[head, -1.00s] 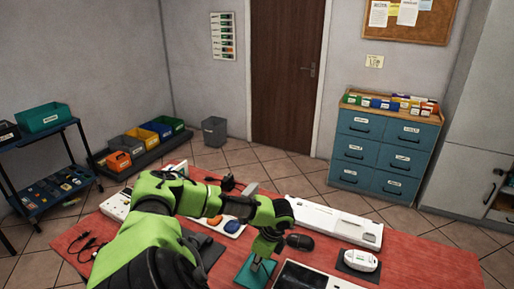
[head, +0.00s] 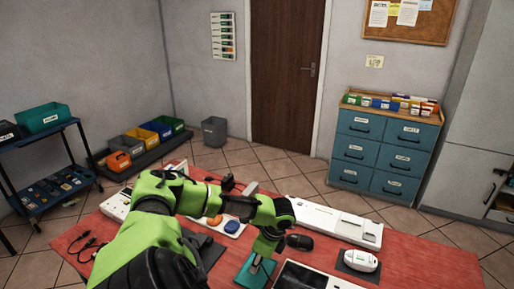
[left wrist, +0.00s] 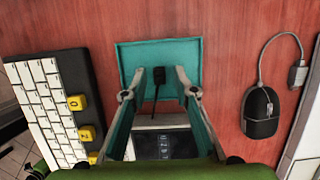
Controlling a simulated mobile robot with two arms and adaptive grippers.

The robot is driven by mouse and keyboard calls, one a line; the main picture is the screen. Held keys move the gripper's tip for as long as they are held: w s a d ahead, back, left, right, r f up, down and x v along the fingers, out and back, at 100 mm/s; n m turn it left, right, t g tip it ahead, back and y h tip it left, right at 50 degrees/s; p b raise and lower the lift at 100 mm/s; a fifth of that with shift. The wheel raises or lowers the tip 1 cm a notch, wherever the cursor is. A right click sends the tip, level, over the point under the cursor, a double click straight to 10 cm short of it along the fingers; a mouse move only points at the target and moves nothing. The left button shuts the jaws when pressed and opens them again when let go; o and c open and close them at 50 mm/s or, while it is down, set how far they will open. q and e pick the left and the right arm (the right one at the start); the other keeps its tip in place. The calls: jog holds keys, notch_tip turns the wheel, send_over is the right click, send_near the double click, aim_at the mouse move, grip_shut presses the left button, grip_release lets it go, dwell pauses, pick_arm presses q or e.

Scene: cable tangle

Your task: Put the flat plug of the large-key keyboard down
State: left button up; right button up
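In the left wrist view my left gripper (left wrist: 160,80) is open above a teal tray (left wrist: 128,54). A small black plug (left wrist: 158,75) is between its fingertips, with a gap on each side. A thin dark cable runs from the plug toward a device with a dark screen (left wrist: 165,146). I cannot tell which keyboard the plug belongs to. A keyboard with white and yellow keys (left wrist: 42,98) is at the left. In the head view my left gripper (head: 259,264) is over the teal tray (head: 248,278), and the plug is hidden. My right gripper is not in view.
A black mouse (left wrist: 261,108) with a grey cable lies right of the tray. In the head view, a long white unit (head: 330,220) lies behind, and a white device (head: 361,259) stands at the right. Bare red table (head: 430,262) is free at the far right.

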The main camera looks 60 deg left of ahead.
pick_arm(q)
jog(key=b+v, duration=0.1)
jog(key=v, duration=1)
